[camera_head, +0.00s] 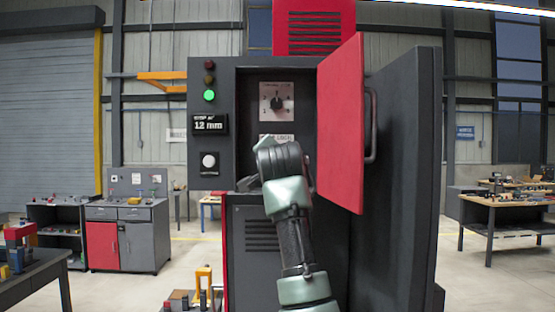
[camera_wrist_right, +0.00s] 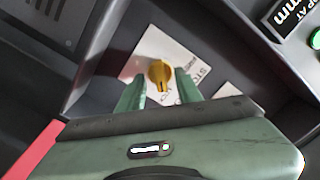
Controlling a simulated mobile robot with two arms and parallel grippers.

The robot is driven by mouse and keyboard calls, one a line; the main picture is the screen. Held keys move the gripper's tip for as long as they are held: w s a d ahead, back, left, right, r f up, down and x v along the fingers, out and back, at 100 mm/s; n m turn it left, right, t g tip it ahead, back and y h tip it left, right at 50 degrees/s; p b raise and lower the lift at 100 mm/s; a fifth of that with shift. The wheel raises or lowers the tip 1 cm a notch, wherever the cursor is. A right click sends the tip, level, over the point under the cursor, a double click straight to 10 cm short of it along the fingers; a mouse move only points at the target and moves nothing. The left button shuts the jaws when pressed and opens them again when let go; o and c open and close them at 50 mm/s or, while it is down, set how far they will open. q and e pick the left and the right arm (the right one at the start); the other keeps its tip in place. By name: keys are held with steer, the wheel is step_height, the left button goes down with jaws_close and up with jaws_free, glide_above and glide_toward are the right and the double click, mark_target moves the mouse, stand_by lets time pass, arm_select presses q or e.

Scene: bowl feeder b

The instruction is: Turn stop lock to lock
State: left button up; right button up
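The stop lock is a yellow knob (camera_wrist_right: 159,73) on a white labelled plate (camera_wrist_right: 150,47) inside the open cabinet. The right wrist view shows it between and just beyond my right gripper's fingertips (camera_wrist_right: 162,84). The two green fingers are apart, with nothing held. I cannot tell whether either finger touches the knob. In the head view my right arm covers the knob, and only the top of its plate (camera_head: 277,138) shows. The print giving the lock positions is partly hidden and too small to read. My left gripper is in neither view.
A selector dial (camera_head: 277,102) sits above the stop lock. The red cabinet door (camera_head: 341,125) stands open to the right of my arm. A display reading 12 mm (camera_head: 208,125), a lit green lamp (camera_head: 209,95) and a white button (camera_head: 209,160) are on the left panel.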

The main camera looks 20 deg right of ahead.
steer(key=shift+s+a, duration=0.1)
steer(key=shift+s, duration=0.05)
steer(key=b+v, duration=0.4)
steer(key=v, duration=0.3)
steer(key=shift+s, duration=0.25)
